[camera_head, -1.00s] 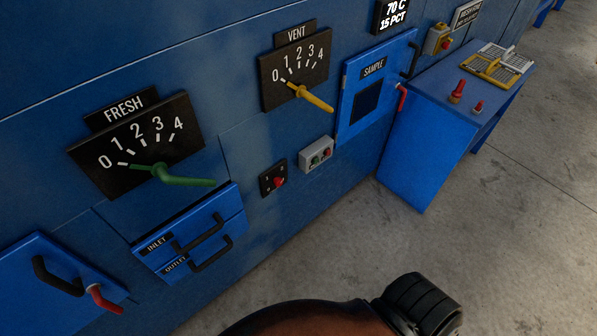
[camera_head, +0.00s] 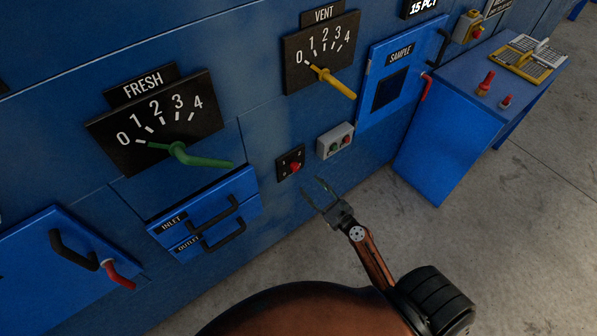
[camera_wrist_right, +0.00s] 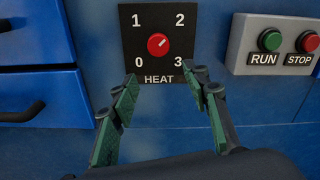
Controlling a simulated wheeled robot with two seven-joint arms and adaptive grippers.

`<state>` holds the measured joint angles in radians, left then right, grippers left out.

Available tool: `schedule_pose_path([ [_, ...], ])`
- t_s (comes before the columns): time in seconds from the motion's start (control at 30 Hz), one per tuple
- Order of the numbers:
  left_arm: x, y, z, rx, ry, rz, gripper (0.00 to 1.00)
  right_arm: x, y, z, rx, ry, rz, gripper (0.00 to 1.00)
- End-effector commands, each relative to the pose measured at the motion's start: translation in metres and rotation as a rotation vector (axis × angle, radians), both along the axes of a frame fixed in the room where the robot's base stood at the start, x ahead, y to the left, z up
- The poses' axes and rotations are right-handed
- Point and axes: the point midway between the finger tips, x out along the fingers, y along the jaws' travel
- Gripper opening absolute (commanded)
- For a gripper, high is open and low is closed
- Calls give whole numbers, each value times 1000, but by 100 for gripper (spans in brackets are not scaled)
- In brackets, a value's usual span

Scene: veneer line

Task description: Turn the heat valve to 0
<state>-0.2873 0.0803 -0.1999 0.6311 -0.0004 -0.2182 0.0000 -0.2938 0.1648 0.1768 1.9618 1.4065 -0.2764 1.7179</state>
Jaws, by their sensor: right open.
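The heat valve is a red round knob (camera_wrist_right: 158,44) on a black plate (camera_wrist_right: 177,75) marked 0, 1, 2, 3 and HEAT. A small white mark on the knob points up and right, towards the 2. In the head view the red knob (camera_head: 295,167) shows small on the blue wall. My right gripper (camera_head: 314,188) is open and empty, below and a little right of the plate. In the right wrist view its two fingers (camera_wrist_right: 160,76) stand apart below the knob, apparently not touching it. My left gripper is not in view.
A grey RUN/STOP box (camera_head: 335,140) sits just right of the plate. Inlet and outlet drawers (camera_head: 210,213) with black handles protrude on the left. The FRESH lever (camera_head: 195,158) and VENT lever (camera_head: 335,84) are above. A blue bench (camera_head: 445,150) stands right; the floor before it is clear.

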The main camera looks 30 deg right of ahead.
Motion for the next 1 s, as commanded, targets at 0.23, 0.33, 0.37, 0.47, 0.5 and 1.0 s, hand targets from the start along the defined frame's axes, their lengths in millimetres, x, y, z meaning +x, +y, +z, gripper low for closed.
schedule_pose_path([
  [0.23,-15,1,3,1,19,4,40,24,4,22,64,-36,5,43],
  [0.33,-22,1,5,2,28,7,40,41,5,22,63,-35,5,43],
  [0.37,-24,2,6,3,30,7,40,45,6,22,64,-35,5,43],
  [0.47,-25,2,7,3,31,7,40,60,7,21,62,-34,5,43],
  [0.5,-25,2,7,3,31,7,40,65,7,20,62,-33,5,43],
  [1.0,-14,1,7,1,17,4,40,81,8,19,60,-31,4,42],
])
